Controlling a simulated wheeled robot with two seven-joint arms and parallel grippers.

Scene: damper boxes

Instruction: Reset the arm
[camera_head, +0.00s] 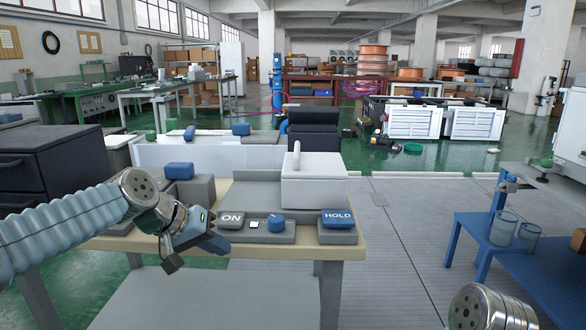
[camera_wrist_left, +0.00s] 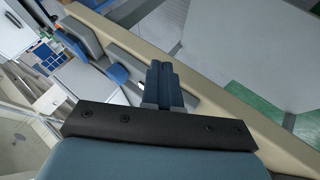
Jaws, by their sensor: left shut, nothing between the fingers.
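My left arm comes in from the left in the head view. Its gripper (camera_head: 210,238) hangs in front of the table's left front edge, near the ON button. The fingers are together with nothing between them. The left wrist view shows the closed fingers (camera_wrist_left: 163,85) over the table's edge. My right arm shows only as a metal joint at the bottom right of the head view; its gripper is out of view.
The table (camera_head: 300,248) carries a grey ON button (camera_head: 231,219), a blue knob (camera_head: 276,222), a blue HOLD button (camera_head: 338,217) and a light grey box (camera_head: 314,190). A dark cabinet (camera_head: 60,165) stands left. A blue bench (camera_head: 485,235) stands right. The floor between is clear.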

